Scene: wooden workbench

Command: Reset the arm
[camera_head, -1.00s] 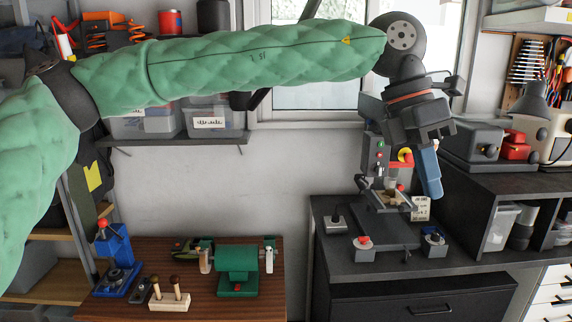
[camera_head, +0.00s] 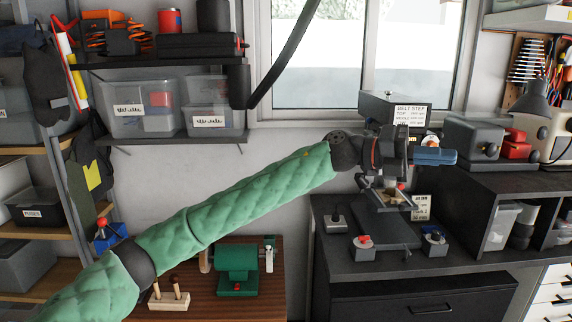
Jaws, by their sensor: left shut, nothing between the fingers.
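My left arm, in a green quilted sleeve, comes in from the lower left of the head view. My left gripper (camera_head: 436,157) is at its end, in front of the drill press (camera_head: 392,110) on the dark cabinet. Its blue fingers point right, are shut and hold nothing. Whether the gripper touches the machine I cannot tell. The arm hides part of the wooden bench and the blue tool (camera_head: 108,237) on it. My right gripper is not in view.
The wooden bench (camera_head: 215,305) carries a green bench grinder (camera_head: 237,268) and a wooden block with pegs (camera_head: 169,297). The dark cabinet (camera_head: 350,262) holds a red-topped switch box (camera_head: 364,248) and a blue-and-black one (camera_head: 434,241). Shelves with clear bins (camera_head: 140,107) hang behind.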

